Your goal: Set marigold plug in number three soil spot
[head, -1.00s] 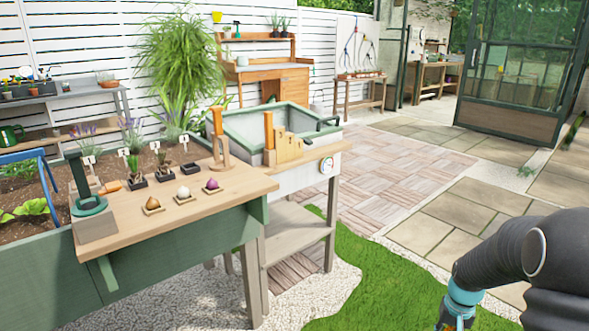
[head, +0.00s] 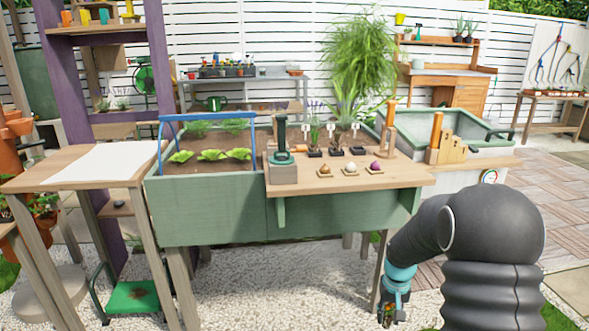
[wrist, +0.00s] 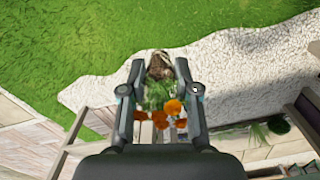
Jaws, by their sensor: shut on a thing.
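My gripper (head: 392,312) is low at the bottom right in the head view, in front of the green planter bed (head: 205,215). In the wrist view my gripper (wrist: 160,103) is shut on the marigold plug (wrist: 157,95), which has orange flowers, green leaves and a brown root clump. The plug also shows small in the head view (head: 388,311). White number markers (head: 331,129) stand in a row behind the wooden ledge; their digits are too small to read. The soil around them is partly hidden by small plants.
A blue frame (head: 166,145) arches over lettuces on the left. A sink bench (head: 478,157) stands right; gravel (head: 260,295) lies in front.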

